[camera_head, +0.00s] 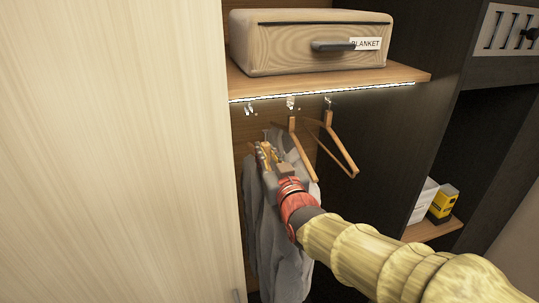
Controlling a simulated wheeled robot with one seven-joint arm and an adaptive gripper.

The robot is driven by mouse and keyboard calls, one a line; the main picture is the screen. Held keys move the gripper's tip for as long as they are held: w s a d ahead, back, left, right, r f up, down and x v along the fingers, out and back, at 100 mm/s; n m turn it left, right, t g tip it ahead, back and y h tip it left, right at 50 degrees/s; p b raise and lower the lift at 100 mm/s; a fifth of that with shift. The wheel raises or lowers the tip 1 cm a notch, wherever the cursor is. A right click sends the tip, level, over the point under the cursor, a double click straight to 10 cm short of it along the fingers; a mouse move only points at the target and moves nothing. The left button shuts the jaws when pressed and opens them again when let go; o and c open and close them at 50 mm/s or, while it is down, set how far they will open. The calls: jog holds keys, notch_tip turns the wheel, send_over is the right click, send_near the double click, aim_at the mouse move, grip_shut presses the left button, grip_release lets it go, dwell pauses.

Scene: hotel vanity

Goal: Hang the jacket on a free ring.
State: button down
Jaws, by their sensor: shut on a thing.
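The grey jacket (285,235) hangs in the open wardrobe, below the lit shelf. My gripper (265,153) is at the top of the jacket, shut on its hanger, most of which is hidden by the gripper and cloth. A small hook end shows just above my fingers, apart from and below the left ring (250,109). The left ring looks empty. The middle ring (291,102) and right ring (328,101) have wooden hangers under them. The right bare hanger (342,153) shows clearly; the middle hanger (304,155) is partly behind my gripper and the jacket.
A pale panel (120,150) fills the left side, close to the jacket. A blanket box (310,45) stands on the shelf (415,76) above. A dark divider (395,140) bounds the right. Beyond it, a yellow-and-black item (443,202) and a white box (422,202) sit on a low shelf.

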jog(key=p+x, duration=0.1)
jog(key=x, duration=0.2)
jog(key=shift+w+a+r+p, duration=0.1)
jog(key=shift+w+r+p, duration=0.15)
jog(key=shift+w+p, duration=0.1)
jog(key=shift+f+b+x, duration=0.2)
jog(key=shift+b+x, duration=0.15)
jog(key=shift+x, duration=0.85)
jog(key=shift+b+x, duration=1.05)
jog(key=shift+x, duration=1.7)
jog(key=shift+w+b, duration=0.15)
jog(key=shift+b, duration=0.45)
jog(key=shift+b+x, duration=1.1)
jog(key=shift+x, duration=1.35)
dwell(0.3)
